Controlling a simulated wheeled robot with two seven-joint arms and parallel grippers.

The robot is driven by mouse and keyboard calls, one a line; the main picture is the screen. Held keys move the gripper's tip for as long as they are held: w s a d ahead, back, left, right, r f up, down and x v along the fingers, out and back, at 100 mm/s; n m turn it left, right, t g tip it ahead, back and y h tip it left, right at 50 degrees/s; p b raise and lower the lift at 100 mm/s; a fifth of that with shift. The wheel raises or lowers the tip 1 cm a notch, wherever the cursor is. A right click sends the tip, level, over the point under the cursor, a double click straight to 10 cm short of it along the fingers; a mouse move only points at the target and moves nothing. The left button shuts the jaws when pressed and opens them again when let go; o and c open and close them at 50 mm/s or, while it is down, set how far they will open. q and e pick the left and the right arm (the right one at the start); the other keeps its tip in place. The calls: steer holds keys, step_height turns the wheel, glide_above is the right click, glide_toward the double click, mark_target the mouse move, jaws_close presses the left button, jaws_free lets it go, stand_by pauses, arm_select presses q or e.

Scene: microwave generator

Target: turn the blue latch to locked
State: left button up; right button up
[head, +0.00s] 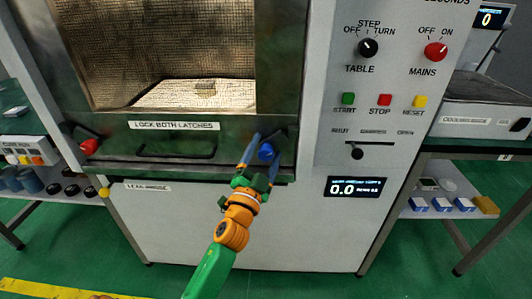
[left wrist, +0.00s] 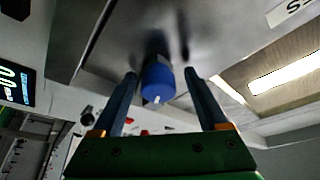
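In the left wrist view the blue knob (left wrist: 157,82) sits between the tips of the open left gripper (left wrist: 160,78), with gaps to both fingers. A white mark shows on the knob's face. The red latch (head: 89,146) is at the door's lower left corner. My right gripper is not in view.
The door carries a "LOCK BOTH LATCHES" label (head: 173,125) and a dark handle (head: 176,152). The control panel (head: 380,95) with knobs and buttons is to the right. Side shelves hold small items. The green floor in front is mostly clear.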

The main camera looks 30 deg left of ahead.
mark_target(264, 158)
arm_select(q)
steer(key=b+v, duration=0.1)
steer(key=v, duration=0.5)
steer(key=shift+s+f, duration=0.1)
steer(key=shift+f, duration=0.1)
steer(key=shift+s+d, duration=0.15)
steer(key=shift+s, duration=0.3)
